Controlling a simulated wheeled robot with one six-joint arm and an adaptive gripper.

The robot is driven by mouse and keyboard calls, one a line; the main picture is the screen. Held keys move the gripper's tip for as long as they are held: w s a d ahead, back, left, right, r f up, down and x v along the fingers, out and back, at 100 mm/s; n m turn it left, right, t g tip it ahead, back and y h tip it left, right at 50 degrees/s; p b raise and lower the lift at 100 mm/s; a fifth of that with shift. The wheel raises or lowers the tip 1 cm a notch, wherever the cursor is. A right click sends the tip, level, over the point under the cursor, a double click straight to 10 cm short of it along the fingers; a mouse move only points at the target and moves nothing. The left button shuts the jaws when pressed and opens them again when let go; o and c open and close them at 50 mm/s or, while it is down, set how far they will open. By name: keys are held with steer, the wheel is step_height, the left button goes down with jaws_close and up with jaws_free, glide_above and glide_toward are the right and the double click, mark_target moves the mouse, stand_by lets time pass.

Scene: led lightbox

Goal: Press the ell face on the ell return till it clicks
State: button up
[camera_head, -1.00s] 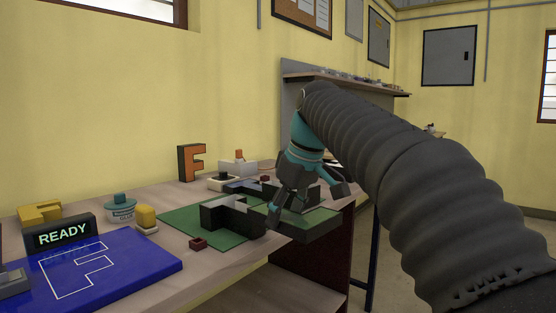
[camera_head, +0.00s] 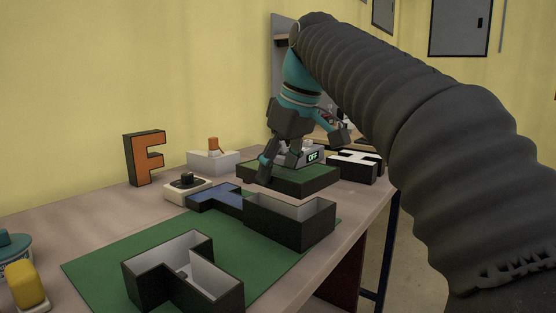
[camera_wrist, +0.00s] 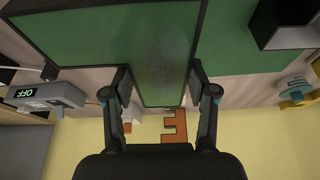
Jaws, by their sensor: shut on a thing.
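The ell face is a green, dark-edged, L-shaped slab (camera_head: 290,178), also large in the wrist view (camera_wrist: 120,38). My gripper (camera_head: 305,155) is shut on its narrower leg, with a finger on each side in the wrist view (camera_wrist: 160,74). The slab is held roughly level at the back right of the table. Two dark-walled, pale-inside shells are in the head view: one at the front (camera_head: 228,290) and one nearer the slab (camera_head: 290,228). I cannot tell surely which is the ell return. The slab looks apart from both shells.
A green mat (camera_head: 100,268) lies under the front shell. A blue piece (camera_head: 215,196), a black-knobbed block (camera_head: 187,185) and an orange F (camera_head: 148,158) stand behind it. A device reading OFF (camera_head: 313,156) and a white-faced letter (camera_head: 365,160) stand at the back right.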

mark_target(280, 201)
steer(key=shift+s+d, duration=0.1)
steer(key=shift+d, duration=0.05)
steer(key=shift+s+f, duration=0.1)
steer(key=shift+f, duration=0.05)
steer(key=shift+f+b, duration=1.05)
steer(key=shift+f, duration=0.2)
steer(key=shift+f+b, duration=1.05)
steer(key=shift+f, duration=0.75)
stand_by(0.6)
steer(key=o, duration=1.3)
